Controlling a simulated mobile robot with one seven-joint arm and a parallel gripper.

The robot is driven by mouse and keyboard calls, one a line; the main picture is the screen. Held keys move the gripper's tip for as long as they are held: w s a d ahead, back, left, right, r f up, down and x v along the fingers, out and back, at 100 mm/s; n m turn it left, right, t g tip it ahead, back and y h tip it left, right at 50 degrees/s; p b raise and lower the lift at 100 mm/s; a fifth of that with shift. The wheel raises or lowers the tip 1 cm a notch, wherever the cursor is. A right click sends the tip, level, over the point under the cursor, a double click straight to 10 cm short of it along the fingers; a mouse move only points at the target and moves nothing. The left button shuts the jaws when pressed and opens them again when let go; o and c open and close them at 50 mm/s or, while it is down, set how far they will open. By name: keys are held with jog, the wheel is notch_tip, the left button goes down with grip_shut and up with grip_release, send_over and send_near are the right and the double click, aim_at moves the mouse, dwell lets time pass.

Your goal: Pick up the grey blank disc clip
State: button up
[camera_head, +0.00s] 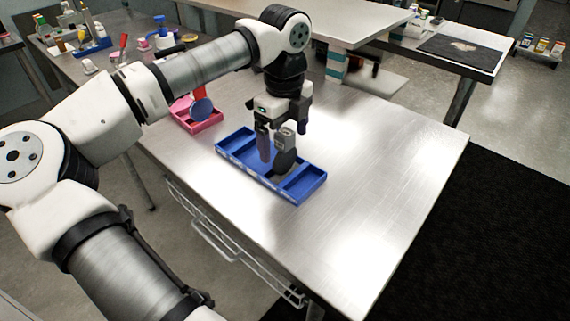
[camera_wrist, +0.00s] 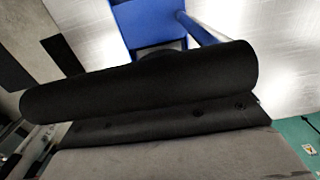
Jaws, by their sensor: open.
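The grey blank disc clip (camera_head: 285,162) shows in the head view as a dark grey round disc with a lighter grey clip part above it. It stands in the blue tray (camera_head: 232,150), towards the middle. My gripper (camera_head: 282,132) points down over the tray, with its jaws apart around or close beside the upper part of the clip. Whether a finger touches it, I cannot tell. A grey-purple upright piece is just left of the clip, partly merged with the gripper in view. In the wrist view, dark gripper parts hide the clip; part of the blue tray (camera_wrist: 148,22) shows beyond.
The metal table (camera_head: 380,190) is clear right of and in front of the blue tray. A pink tray (camera_head: 198,124) with a blue disc (camera_head: 202,108) stands behind left, under my arm. Another table with bottles and tools is at the back left.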

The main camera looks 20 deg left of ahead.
aim_at(285, 172)
notch_tip(285, 172, down, 4)
jog(key=shift+s+d+r+b, duration=0.1)
jog(key=shift+s+b, duration=0.05)
jog(key=shift+b, duration=0.5)
jog(key=shift+r, duration=0.1)
jog(key=c, duration=1.1)
